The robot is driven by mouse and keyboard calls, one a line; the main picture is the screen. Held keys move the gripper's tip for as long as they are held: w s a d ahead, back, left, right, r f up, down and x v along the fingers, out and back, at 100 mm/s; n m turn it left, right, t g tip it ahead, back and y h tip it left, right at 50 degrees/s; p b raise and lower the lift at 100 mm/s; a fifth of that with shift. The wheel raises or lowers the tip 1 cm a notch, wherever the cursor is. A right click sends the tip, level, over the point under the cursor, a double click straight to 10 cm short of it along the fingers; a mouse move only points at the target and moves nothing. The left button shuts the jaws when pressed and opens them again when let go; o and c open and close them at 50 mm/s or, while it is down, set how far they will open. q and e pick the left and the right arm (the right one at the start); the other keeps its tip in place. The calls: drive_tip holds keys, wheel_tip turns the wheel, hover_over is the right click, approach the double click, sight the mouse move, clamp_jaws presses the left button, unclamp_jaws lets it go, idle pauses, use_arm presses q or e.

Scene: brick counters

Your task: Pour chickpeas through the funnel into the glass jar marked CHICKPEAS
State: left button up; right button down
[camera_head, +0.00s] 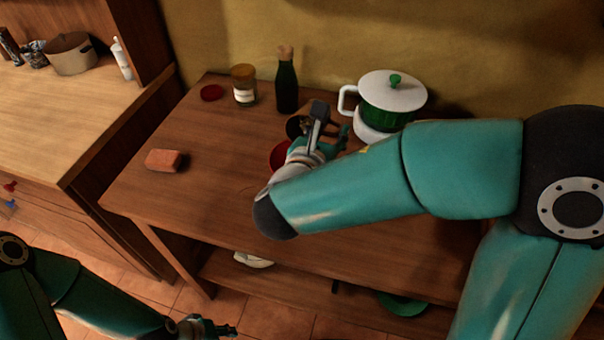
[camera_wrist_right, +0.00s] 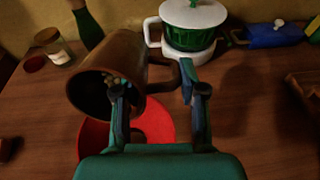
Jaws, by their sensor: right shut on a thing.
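My right gripper (camera_head: 331,123) is shut on the handle of a brown mug (camera_head: 295,127). In the right wrist view the gripper (camera_wrist_right: 157,90) grips the mug (camera_wrist_right: 118,65), which is tilted with its mouth facing left and down. Several small pale chickpeas (camera_wrist_right: 116,79) show inside the mouth. A round red thing (camera_wrist_right: 155,120) lies below the mug; I cannot tell whether it is the funnel. A glass jar with a white label (camera_head: 244,95) stands at the back left; its writing is unreadable. My left gripper (camera_head: 222,328) hangs low, away from the counter, its jaws unclear.
A green bottle (camera_head: 287,88) and a red lid (camera_head: 211,92) stand near the jar. A white-lidded green pot (camera_head: 385,105) is behind the mug. An orange sponge (camera_head: 164,160) lies at left. A blue object (camera_wrist_right: 272,36) lies at the back right.

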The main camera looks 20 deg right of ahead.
drive_tip(key=shift+w, duration=0.15)
drive_tip(key=shift+s, duration=0.2)
drive_tip(key=shift+b, duration=0.35)
drive_tip(key=shift+w, duration=0.15)
drive_tip(key=shift+s, duration=0.2)
drive_tip(key=shift+w+b, duration=0.1)
drive_tip(key=shift+b, duration=0.2)
drive_tip(key=shift+w, duration=0.1)
drive_tip(key=shift+s+a+r+t, duration=0.1)
drive_tip(key=shift+s+t, duration=0.1)
drive_tip(key=shift+t, duration=0.1)
